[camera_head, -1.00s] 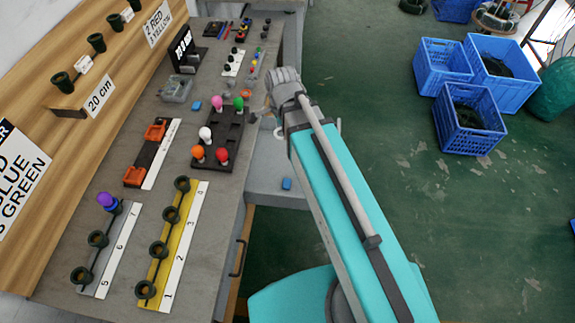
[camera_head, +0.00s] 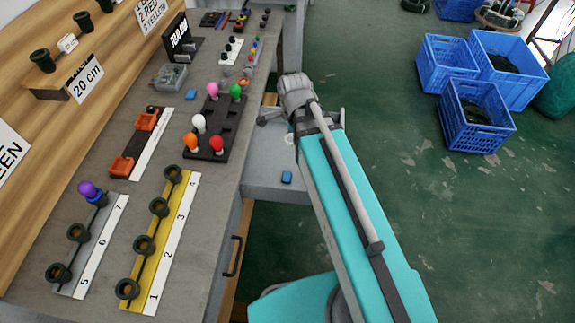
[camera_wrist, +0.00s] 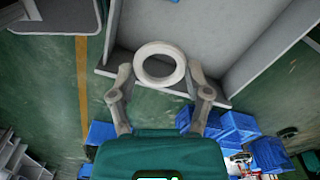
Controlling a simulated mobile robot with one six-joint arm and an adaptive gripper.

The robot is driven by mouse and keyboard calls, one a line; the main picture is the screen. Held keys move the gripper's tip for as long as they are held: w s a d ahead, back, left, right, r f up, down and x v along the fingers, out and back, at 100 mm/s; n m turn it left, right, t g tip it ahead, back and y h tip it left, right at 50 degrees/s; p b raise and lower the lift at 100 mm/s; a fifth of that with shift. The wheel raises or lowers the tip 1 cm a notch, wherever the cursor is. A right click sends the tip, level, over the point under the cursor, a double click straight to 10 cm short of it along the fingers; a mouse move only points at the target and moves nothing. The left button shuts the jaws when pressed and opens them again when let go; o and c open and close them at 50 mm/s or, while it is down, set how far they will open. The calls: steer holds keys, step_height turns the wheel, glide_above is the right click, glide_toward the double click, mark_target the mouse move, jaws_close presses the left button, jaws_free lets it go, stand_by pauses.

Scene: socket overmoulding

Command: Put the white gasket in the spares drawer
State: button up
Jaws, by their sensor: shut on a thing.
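The white gasket (camera_wrist: 141,66) is a thick pale ring, in the wrist view between the two fingers of my gripper (camera_wrist: 160,70). My gripper is shut on it, and the ring's hole faces the camera. Beyond it lies a grey flat surface with raised walls (camera_wrist: 185,22), which looks like an open drawer; I cannot tell how high above it the gasket is. In the head view, a grey open drawer-like compartment (camera_head: 268,178) juts from the bench, with a small blue block (camera_head: 287,177) in it. My arm partly hides it, and the fingers are hard to make out there.
The grey bench (camera_head: 215,190) at left carries a black rack (camera_head: 205,140) of coloured bulbs, a yellow numbered strip (camera_head: 157,240) and a grey one (camera_head: 90,240). Blue crates (camera_head: 478,113) stand on the green floor at right. The floor between is clear.

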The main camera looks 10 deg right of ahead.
steer(key=d+f+m+b, duration=0.2)
steer(key=d+f+b, duration=0.1)
steer(key=f+b, duration=0.7)
step_height(320, 180, down, 2)
steer(key=shift+s+d+b, duration=0.25)
steer(key=shift+s+b, duration=0.15)
steer(key=w+f+b, duration=0.3)
steer(key=w, duration=0.1)
steer(key=w+f+b, duration=0.3)
steer(key=w, duration=0.1)
steer(key=w+f+b, duration=0.3)
steer(key=w, duration=0.2)
steer(key=shift+w+d, duration=0.1)
steer(key=shift+d, duration=0.15)
steer(key=shift+w+f+b, duration=0.4)
steer(key=shift+f+b, duration=1.6)
steer(key=shift+f, duration=0.15)
